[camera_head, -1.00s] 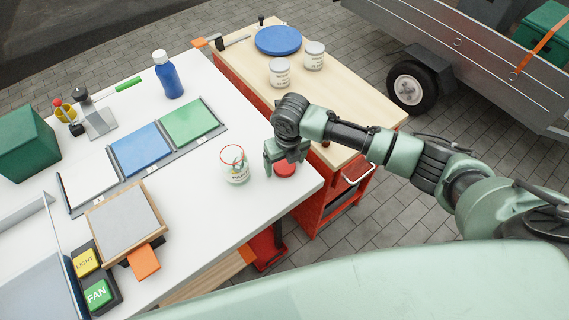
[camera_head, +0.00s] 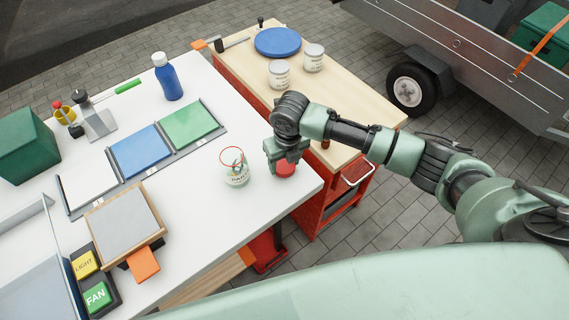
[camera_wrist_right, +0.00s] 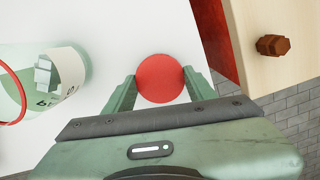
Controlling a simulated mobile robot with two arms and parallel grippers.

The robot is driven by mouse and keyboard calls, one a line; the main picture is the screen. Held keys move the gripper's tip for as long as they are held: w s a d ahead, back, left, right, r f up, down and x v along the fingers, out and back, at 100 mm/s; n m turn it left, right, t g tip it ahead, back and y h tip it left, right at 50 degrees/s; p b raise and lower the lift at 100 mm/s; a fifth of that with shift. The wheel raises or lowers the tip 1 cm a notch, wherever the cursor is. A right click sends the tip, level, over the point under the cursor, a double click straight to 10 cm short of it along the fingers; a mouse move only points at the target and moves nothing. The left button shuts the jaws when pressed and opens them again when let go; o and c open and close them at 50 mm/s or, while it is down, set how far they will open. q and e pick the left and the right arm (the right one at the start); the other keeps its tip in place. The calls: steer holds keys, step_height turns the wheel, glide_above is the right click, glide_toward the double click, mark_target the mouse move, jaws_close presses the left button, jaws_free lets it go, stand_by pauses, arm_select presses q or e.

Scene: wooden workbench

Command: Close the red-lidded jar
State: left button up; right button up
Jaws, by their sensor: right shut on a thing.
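The jar (camera_head: 236,172) is clear glass with a red rim and a printed label. It stands upright and open on the white worktop, and it also shows at the left of the right wrist view (camera_wrist_right: 62,78). The round red lid (camera_head: 285,169) is just right of the jar, at my right gripper (camera_head: 286,164). In the right wrist view the red lid (camera_wrist_right: 160,78) sits between the two fingers of the right gripper (camera_wrist_right: 158,84), which is shut on it. I cannot tell whether the lid touches the worktop. My left gripper is not in view.
A blue bottle (camera_head: 168,78), coloured mats (camera_head: 140,150) and a wooden-framed board (camera_head: 125,219) stand left of the jar. The wooden side bench (camera_head: 345,95) holds two tins (camera_head: 279,73) and a blue disc (camera_head: 278,41). The worktop around the jar is clear.

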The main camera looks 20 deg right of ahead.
mark_target(285, 165)
step_height(285, 165, up, 19)
steer(key=b, duration=0.1)
stand_by(0.3)
